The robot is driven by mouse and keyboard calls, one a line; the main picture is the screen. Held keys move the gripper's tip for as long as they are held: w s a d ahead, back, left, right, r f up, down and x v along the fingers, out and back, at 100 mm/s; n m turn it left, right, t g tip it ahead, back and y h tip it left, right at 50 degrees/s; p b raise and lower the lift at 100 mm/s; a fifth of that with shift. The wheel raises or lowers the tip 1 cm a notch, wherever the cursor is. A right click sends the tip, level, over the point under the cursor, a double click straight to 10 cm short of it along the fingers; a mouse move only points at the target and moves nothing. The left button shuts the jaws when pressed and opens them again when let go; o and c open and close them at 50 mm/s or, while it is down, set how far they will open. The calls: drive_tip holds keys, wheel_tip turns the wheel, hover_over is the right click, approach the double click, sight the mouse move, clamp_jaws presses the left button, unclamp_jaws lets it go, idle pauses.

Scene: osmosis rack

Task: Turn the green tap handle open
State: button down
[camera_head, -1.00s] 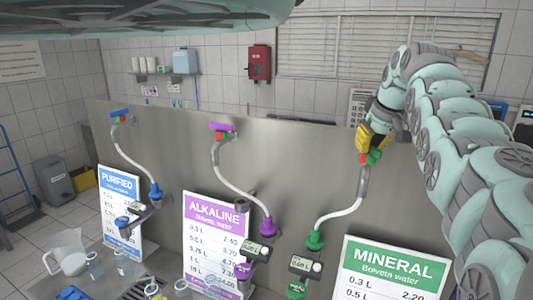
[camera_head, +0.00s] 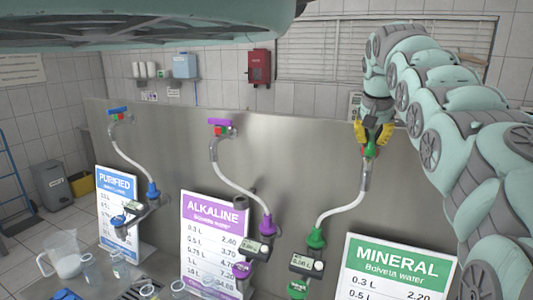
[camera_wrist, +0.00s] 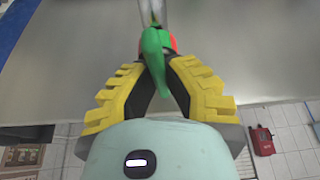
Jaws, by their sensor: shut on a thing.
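The green tap handle (camera_head: 370,149) is at the top of the mineral water line on the steel panel, at the right in the head view. In the wrist view the handle (camera_wrist: 155,60) lies between the tips of my yellow fingers. My gripper (camera_head: 371,142) is shut on the handle and comes down on it from above. A red part of the tap (camera_wrist: 173,41) shows just behind the handle. The tap body is partly hidden by the handle and fingers. A clear hose with a green end fitting (camera_head: 316,238) runs down from this tap.
A blue tap handle (camera_head: 118,110) and a purple tap handle (camera_head: 220,122) sit to the left on the same panel (camera_head: 285,160). The mineral price sign (camera_head: 400,268) stands below. Jugs and bottles (camera_head: 63,253) are at the lower left.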

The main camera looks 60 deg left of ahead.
sight(371, 140)
drive_tip(key=shift+m, duration=0.3)
idle(0.4)
drive_tip(key=c, duration=1)
unclamp_jaws()
drive_tip(key=v, duration=0.6)
drive_tip(key=shift+s+a+r, duration=0.15)
drive_tip(key=shift+s+r, duration=0.1)
drive_tip(key=shift+r, duration=0.1)
drive_tip(key=shift+s+r, duration=0.1)
drive_tip(key=shift+r, duration=0.2)
drive_tip(key=shift+d, duration=0.25)
